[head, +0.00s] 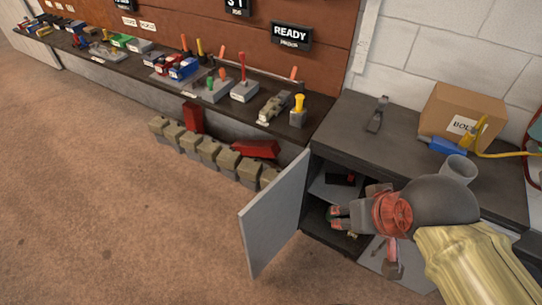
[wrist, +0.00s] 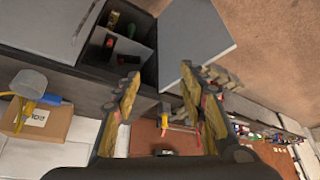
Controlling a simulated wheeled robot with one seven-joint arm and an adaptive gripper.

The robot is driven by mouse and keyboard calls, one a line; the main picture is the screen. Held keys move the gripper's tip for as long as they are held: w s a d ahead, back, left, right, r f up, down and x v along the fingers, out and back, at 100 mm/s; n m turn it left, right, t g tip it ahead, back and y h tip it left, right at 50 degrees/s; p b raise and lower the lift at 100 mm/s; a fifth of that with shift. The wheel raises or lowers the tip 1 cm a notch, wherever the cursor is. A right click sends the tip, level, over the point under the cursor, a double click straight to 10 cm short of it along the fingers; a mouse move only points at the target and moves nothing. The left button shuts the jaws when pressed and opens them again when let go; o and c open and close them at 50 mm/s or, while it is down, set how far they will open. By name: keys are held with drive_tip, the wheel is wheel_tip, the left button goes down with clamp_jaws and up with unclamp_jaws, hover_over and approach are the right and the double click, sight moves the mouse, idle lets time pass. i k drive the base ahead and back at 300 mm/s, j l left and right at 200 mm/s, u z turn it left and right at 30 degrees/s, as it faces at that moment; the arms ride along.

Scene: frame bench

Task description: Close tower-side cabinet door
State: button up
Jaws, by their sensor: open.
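The grey cabinet door (head: 275,215) stands wide open at the left end of the dark-topped cabinet (head: 350,140). Its flat panel juts out over the floor, and the dark interior with shelves shows behind it. In the wrist view the open door (wrist: 197,45) is at upper centre, beside the open compartment with a few small items. My gripper (head: 334,216) is in front of the cabinet opening, right of the door and apart from it. In the wrist view its two fingers (wrist: 158,88) are spread with nothing held between them.
A cardboard box (head: 462,115), a grey cup (head: 458,168) and a dark grey tool (head: 377,113) stand on the cabinet top. A long bench (head: 130,75) with many tools runs left. Grey-tan blocks (head: 210,150) and red pieces lie below it. Brown floor left of the door is clear.

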sight(266, 222)
drive_tip(key=k+l+z, duration=0.1)
drive_tip(key=k+z, duration=0.2)
drive_tip(key=k, duration=0.35)
drive_tip(key=i+j+z, duration=0.1)
drive_tip(key=j+z, duration=0.15)
drive_tip(key=z, duration=0.2)
drive_tip(key=j+z, duration=0.25)
drive_tip(key=z, duration=0.2)
drive_tip(key=j+z, duration=0.3)
drive_tip(key=z, duration=0.15)
drive_tip(key=k+j, duration=0.1)
drive_tip(key=j, duration=2.5)
drive_tip(key=l+u, duration=0.15)
drive_tip(key=u, duration=0.35)
drive_tip(key=k+j, duration=0.05)
